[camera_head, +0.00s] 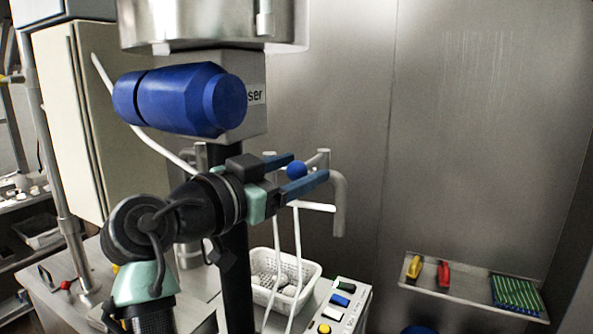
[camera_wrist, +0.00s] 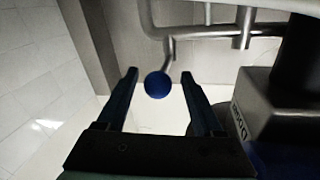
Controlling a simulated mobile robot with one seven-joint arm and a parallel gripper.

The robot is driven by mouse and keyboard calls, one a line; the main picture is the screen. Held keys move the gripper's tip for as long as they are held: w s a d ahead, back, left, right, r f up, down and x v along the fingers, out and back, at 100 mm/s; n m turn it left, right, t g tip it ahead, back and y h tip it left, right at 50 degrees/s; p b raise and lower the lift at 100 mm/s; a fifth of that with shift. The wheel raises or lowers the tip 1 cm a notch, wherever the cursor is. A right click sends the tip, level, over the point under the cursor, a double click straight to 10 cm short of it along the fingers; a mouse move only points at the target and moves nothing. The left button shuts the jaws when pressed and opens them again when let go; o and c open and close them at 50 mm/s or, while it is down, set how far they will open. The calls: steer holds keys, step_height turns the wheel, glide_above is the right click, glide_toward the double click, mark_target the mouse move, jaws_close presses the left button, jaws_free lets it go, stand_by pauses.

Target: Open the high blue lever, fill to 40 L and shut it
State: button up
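The high blue lever shows as a blue ball knob (camera_head: 297,169) by the pipework, in the middle of the head view. It also shows in the wrist view (camera_wrist: 158,84), on a short metal stem. My gripper (camera_head: 308,171) is open, its two fingers on either side of the knob in the head view. In the wrist view the knob lies between the fingertips (camera_wrist: 158,76), with a gap visible on each side. I cannot tell how deep the knob sits between them. A grey bent pipe (camera_head: 339,205) is just right of the fingers. No litre reading can be read.
A white perforated basket (camera_head: 300,270) stands below my gripper, with white hoses hanging by it. A control box (camera_head: 335,310) with coloured buttons is at the bottom. A wall shelf (camera_head: 450,297) at right holds yellow, red and green items.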

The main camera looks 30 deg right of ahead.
steer(key=shift+a, duration=0.1)
steer(key=b+v, duration=0.5)
steer(key=v, duration=0.8)
steer(key=w+a+r+n+t+y, duration=0.2)
steer(key=a+r+n+t+y, duration=0.35)
steer(key=n+t, duration=0.6)
steer(key=s+a+r+n+t+y, duration=0.5)
steer(key=s+a+t+y, duration=0.3)
steer(key=s+t+y, duration=0.2)
steer(key=shift+s+a+r+y, duration=0.2)
steer(key=shift+s+a+y, duration=0.1)
steer(key=shift+s+y, duration=0.75)
